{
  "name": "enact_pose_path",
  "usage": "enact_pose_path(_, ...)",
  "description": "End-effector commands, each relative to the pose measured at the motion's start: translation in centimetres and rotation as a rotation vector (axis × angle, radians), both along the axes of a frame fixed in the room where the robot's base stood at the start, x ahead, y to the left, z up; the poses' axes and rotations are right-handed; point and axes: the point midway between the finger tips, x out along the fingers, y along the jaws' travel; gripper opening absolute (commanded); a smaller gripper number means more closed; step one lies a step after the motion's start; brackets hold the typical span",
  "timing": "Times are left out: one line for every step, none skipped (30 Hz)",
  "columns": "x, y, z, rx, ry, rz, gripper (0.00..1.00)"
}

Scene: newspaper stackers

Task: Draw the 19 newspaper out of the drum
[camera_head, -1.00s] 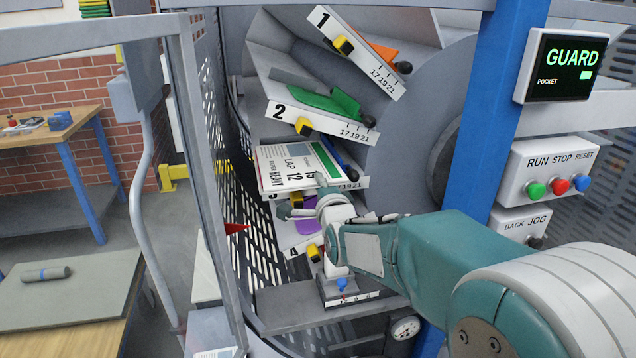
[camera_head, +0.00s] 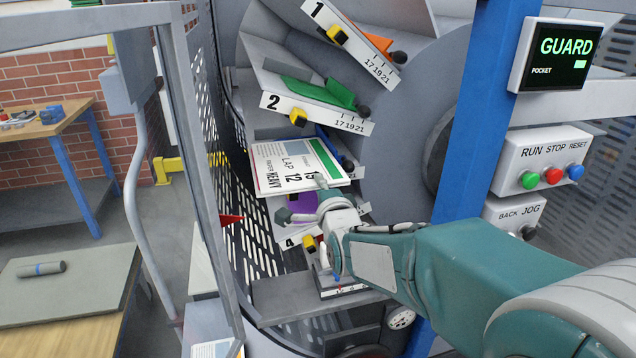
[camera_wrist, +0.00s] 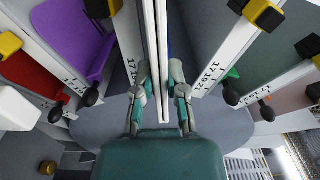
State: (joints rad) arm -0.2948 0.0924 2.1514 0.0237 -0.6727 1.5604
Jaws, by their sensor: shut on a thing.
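The newspaper (camera_head: 277,162), white with a green band and printed "LAP 12" and "HEAVY", lies in the drum (camera_head: 400,170) below pocket 2. Its near edge sticks out over the pocket's scale rail, hiding most of it. A printed number near the green band is partly hidden. My gripper (camera_head: 322,200) is at this near edge. In the wrist view, my gripper (camera_wrist: 160,95) has its fingers closed on both sides of the newspaper's thin edge (camera_wrist: 161,50). How far the newspaper reaches inside the pocket is hidden.
Pocket rails 1 (camera_head: 350,42) and 2 (camera_head: 315,113) carry yellow clamps and black knobs above. A purple item (camera_head: 302,203) sits just below. A mesh guard and frame (camera_head: 180,130) stand left. A blue post (camera_head: 475,130) stands right, beside the control box (camera_head: 548,165).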

Motion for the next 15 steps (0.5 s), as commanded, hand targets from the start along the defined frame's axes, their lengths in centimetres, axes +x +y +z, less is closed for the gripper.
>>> enact_pose_path(-0.2,-0.1,0.1,0.001,-0.002,0.000,0.00)
enact_pose_path(-0.4,-0.1,0.1,0.001,-0.002,0.000,0.00)
enact_pose_path(-0.5,-0.2,0.1,0.001,-0.002,0.000,0.00)
enact_pose_path(-0.7,-0.2,0.1,0.001,-0.003,0.000,0.00)
enact_pose_path(-0.8,-0.2,0.1,0.001,-0.003,0.000,0.00)
enact_pose_path(-0.9,-0.3,0.1,0.001,-0.002,0.000,0.00)
enact_pose_path(-1.1,-0.3,0.1,0.001,-0.002,0.000,0.00)
enact_pose_path(-1.2,-0.3,0.1,0.001,-0.002,0.000,0.00)
enact_pose_path(-1.3,-0.4,0.1,0.001,-0.002,0.000,0.00)
enact_pose_path(-1.5,-0.4,0.1,0.001,-0.002,0.000,0.00)
enact_pose_path(-1.6,-0.5,0.1,0.001,-0.002,0.000,0.00)
enact_pose_path(-1.8,-0.5,0.1,0.001,-0.003,0.000,0.00)
enact_pose_path(-1.9,-0.5,0.1,0.001,-0.003,0.000,0.00)
enact_pose_path(-2.0,-0.6,0.1,0.001,-0.003,0.000,0.00)
enact_pose_path(-2.2,-0.6,0.1,0.001,-0.002,0.000,0.00)
